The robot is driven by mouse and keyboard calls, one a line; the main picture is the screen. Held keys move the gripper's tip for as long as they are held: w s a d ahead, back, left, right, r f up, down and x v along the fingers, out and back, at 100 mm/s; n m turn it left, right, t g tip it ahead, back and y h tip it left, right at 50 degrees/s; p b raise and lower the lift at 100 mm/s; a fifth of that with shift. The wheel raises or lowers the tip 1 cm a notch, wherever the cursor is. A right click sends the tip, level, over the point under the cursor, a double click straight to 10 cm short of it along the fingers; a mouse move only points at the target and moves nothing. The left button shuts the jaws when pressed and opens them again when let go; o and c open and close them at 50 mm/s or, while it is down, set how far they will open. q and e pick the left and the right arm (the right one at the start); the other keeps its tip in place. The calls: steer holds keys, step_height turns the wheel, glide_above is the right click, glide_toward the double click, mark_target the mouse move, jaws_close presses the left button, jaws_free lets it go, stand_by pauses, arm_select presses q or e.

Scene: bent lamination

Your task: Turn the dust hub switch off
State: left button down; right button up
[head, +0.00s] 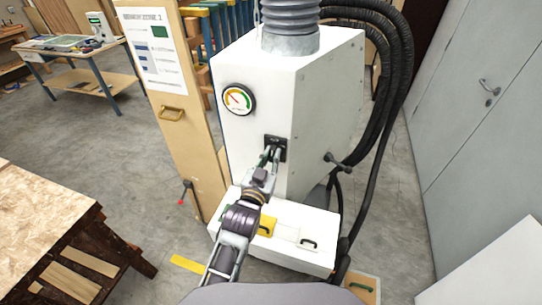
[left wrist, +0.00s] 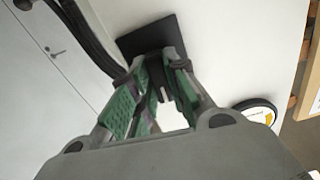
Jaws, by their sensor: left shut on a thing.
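The dust hub (head: 315,105) is a large white cabinet with a round dial gauge (head: 238,98) on its front. Its switch sits on a small black plate (head: 275,143) below and right of the gauge; the plate also shows in the left wrist view (left wrist: 150,38). My left gripper (head: 271,155) is at the plate with its fingers closed on the switch lever (left wrist: 164,80), which is mostly hidden between the green-padded fingers. Whether the switch is on or off cannot be told. My right gripper is not in view.
Black hoses (head: 395,80) run down the hub's right side, near a grey door (head: 490,110). A white drawer unit (head: 310,245) juts out at the hub's base. A wooden panel with a chart (head: 170,110) stands left. A wooden workbench (head: 45,220) is at lower left.

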arm_select(q)
steer(key=shift+n, duration=0.5)
steer(key=c, duration=1.5)
jaws_free()
steer(key=shift+o, duration=0.6)
steer(key=shift+v, duration=0.8)
steer(key=v, duration=1)
steer(key=shift+s, duration=0.2)
